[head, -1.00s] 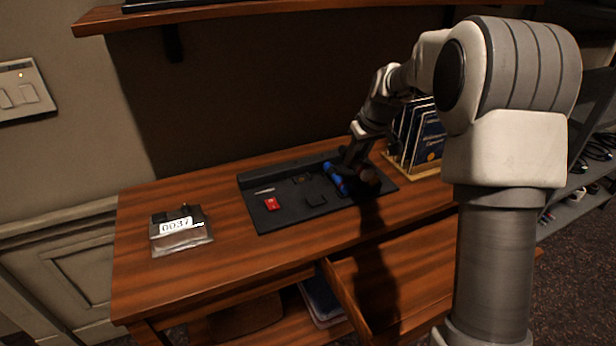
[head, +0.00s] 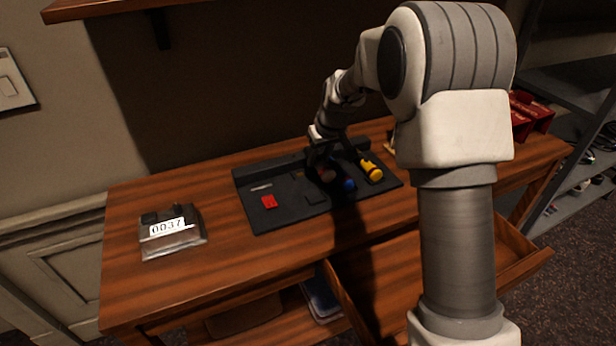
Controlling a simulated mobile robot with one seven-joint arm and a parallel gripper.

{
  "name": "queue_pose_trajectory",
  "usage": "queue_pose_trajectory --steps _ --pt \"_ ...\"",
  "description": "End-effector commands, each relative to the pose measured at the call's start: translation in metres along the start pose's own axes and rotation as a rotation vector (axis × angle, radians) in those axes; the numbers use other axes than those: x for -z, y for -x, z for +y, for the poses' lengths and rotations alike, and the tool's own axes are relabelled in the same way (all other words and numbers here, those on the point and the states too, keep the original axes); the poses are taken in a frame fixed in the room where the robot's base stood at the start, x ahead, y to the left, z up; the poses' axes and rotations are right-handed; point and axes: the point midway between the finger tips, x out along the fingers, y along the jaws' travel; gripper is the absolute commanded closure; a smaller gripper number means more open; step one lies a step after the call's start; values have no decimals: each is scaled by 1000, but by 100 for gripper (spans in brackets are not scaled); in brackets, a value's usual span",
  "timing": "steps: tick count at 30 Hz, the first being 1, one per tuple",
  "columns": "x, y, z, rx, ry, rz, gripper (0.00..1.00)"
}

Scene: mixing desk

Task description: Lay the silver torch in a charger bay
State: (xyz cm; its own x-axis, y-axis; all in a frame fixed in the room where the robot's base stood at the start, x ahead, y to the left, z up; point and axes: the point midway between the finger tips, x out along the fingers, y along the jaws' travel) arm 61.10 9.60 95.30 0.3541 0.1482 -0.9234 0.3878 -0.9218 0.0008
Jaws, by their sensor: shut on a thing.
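The black charger tray (head: 262,222) lies on the wooden desk. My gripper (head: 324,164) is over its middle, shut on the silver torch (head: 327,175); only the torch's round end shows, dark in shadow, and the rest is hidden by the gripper. I cannot tell whether it touches the tray. A blue torch (head: 349,184) lies on the tray just right of the gripper. A yellow torch (head: 371,170) lies farther right. Left of the gripper are dark bay areas, a small red item (head: 269,202) and a thin pale strip (head: 261,187).
A grey box labelled 0037 (head: 172,232) sits on the desk's left side. A drawer (head: 400,270) stands open below the front edge. A shelf (head: 110,8) hangs above. Bare desk lies between the box and the tray.

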Motion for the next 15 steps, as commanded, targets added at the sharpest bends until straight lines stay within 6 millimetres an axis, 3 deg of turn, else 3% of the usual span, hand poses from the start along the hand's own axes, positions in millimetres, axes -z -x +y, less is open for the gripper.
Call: queue_pose_trajectory --steps 5,10,15 --pt "0 -16 -23 0 1 -1 100" --pt "-2 -25 -27 -1 -2 0 100" --pt "-12 -48 -27 0 -1 -2 100"
